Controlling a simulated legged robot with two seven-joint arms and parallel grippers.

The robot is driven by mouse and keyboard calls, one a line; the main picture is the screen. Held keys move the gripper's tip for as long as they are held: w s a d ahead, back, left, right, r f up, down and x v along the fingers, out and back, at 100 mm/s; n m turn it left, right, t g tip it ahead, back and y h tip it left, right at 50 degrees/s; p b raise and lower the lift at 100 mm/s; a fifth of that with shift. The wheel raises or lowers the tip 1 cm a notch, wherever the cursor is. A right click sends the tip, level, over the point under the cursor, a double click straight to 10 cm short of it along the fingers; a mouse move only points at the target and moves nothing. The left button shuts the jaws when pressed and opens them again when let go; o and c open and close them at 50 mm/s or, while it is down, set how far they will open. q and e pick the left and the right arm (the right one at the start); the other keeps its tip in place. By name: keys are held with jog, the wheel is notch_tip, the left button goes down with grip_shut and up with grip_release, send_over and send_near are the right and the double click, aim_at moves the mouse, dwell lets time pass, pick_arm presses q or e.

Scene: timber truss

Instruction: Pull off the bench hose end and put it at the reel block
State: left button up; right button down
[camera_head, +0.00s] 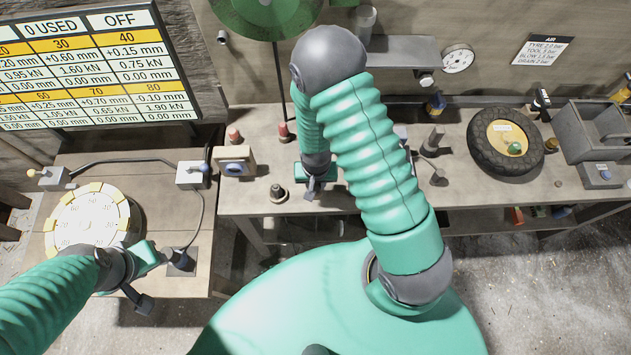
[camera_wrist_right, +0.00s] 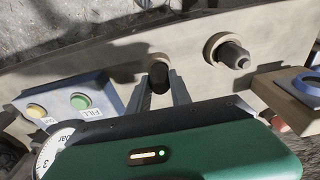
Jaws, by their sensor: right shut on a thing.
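My right gripper (camera_head: 312,192) reaches down over the front part of the bench. In the right wrist view its fingers (camera_wrist_right: 161,92) are shut on a dark, short cylindrical piece (camera_wrist_right: 158,76), which looks like the hose end. A pale round seat shows right behind it; I cannot tell whether the two touch. A pale block with a blue ring (camera_head: 235,163) stands to the left on the bench and may be the reel block; it also shows in the right wrist view (camera_wrist_right: 299,86). My left gripper (camera_head: 146,279) is open and empty near the side table's front.
A grey fitting on a round pale base (camera_head: 278,193) stands between the blue-ringed block and my right gripper. A button box (camera_wrist_right: 71,107) is close by in the wrist view. A tyre (camera_head: 481,155) and grey bin (camera_head: 590,150) occupy the right. A round dial (camera_head: 90,218) lies at left.

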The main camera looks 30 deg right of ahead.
jog(key=c, duration=1.1)
grip_release()
jog(key=s+a+r+n+b, duration=0.1)
jog(key=s+a+r+n, duration=0.1)
jog(key=r, duration=0.6)
jog(key=s+a+r+n+t+b, duration=0.1)
jog(key=r+n, duration=0.3)
jog(key=r, duration=0.5)
jog(key=shift+s+a+y+b, duration=0.4)
jog(key=shift+s+a+b, duration=0.25)
jog(key=shift+a, duration=0.1)
